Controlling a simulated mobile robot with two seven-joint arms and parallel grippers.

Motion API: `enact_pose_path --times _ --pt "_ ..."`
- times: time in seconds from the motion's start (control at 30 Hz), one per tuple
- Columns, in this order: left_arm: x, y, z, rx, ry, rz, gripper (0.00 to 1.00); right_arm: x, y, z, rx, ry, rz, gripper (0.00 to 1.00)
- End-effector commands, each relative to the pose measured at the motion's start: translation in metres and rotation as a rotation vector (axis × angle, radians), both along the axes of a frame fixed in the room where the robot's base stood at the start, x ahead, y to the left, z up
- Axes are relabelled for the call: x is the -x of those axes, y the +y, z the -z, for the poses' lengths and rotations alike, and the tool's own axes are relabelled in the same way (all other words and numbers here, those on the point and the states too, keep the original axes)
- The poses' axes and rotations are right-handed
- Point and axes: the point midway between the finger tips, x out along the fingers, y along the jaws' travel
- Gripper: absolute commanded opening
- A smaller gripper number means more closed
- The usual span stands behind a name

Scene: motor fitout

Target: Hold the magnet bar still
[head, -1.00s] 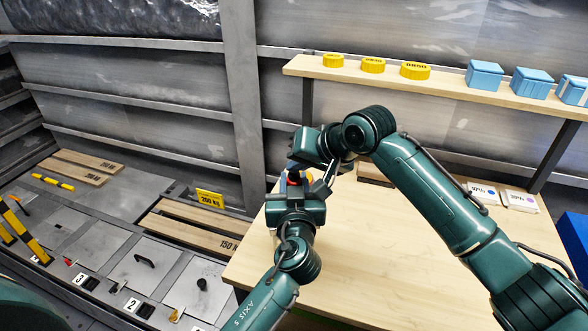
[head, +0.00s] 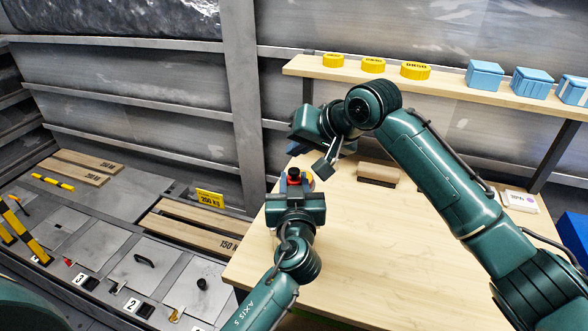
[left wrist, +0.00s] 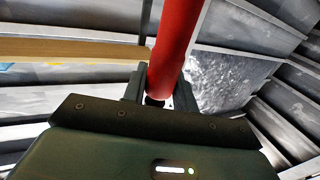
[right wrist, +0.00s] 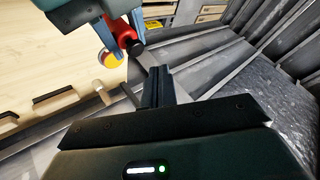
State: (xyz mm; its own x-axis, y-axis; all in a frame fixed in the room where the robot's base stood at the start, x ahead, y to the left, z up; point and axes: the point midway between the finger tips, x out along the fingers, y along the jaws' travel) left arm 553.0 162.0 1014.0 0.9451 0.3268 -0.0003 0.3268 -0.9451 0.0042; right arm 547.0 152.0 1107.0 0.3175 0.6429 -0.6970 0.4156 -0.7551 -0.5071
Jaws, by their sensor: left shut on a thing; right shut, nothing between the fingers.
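The magnet bar shows as a red bar (head: 294,174) with a dark end, held in my left gripper (head: 294,184) over the left part of the wooden table (head: 400,255). In the left wrist view the red bar (left wrist: 175,40) stands between the fingers; in the right wrist view its red body (right wrist: 122,35) and black end show. Its lower part is hidden by the gripper. My right gripper (head: 324,167) is shut and empty, apart from the bar, above and to the right of it. Its closed fingers (right wrist: 157,88) also show in the right wrist view.
A yellow round piece (right wrist: 110,59) lies below the bar. A shelf (head: 440,86) above holds yellow discs (head: 373,65) and blue boxes (head: 484,74). A white card (head: 521,201) lies at right. The table's middle is clear.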

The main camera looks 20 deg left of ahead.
Motion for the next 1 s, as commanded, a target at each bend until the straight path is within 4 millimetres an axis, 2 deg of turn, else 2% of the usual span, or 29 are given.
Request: enact_pose_path --times 0.2,0.33,0.97,1.0 --pt "0.0 0.0 -0.001 0.0 -0.002 0.0 0.01 0.0 0.0 -0.023 -0.001 -0.001 -0.001 0.0" --pt "0.0 0.0 -0.001 0.0 -0.002 0.0 0.01 0.0 0.0 -0.031 0.0 -0.001 -0.001 0.0" --pt "0.0 0.0 -0.001 0.0 -0.002 0.0 0.01 0.0 0.0 -0.031 0.0 0.001 -0.001 0.0" --pt "0.0 0.0 -0.001 0.0 -0.002 0.0 0.31 0.0 0.0 -0.031 0.0 0.001 -0.001 0.0"
